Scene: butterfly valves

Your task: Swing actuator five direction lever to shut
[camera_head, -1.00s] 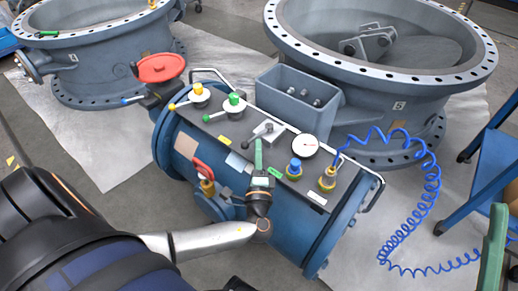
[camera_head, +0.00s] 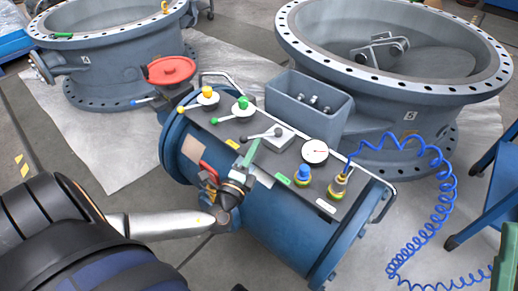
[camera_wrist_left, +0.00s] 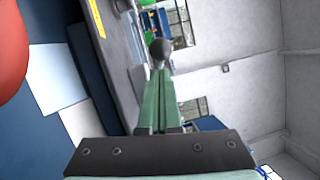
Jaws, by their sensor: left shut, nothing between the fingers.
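The blue actuator (camera_head: 280,232) lies on its side with a dark control panel on top. Its direction lever, with a black knob (camera_head: 243,139), sticks out to the left from a light grey block (camera_head: 280,142). My left gripper (camera_head: 254,148) reaches over the panel's front edge. Its green fingers are shut and empty, with their tips close to the right of the knob. In the left wrist view the knob (camera_wrist_left: 160,48) shows just past the closed green fingertips (camera_wrist_left: 161,78); I cannot tell if they touch. My right gripper is not in view.
Yellow (camera_head: 208,92) and green (camera_head: 242,102) knobs stand left on the panel. A gauge (camera_head: 315,151) and two fittings stand right. A blue coiled hose (camera_head: 445,190) hangs at the right. Large flanged valves stand behind.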

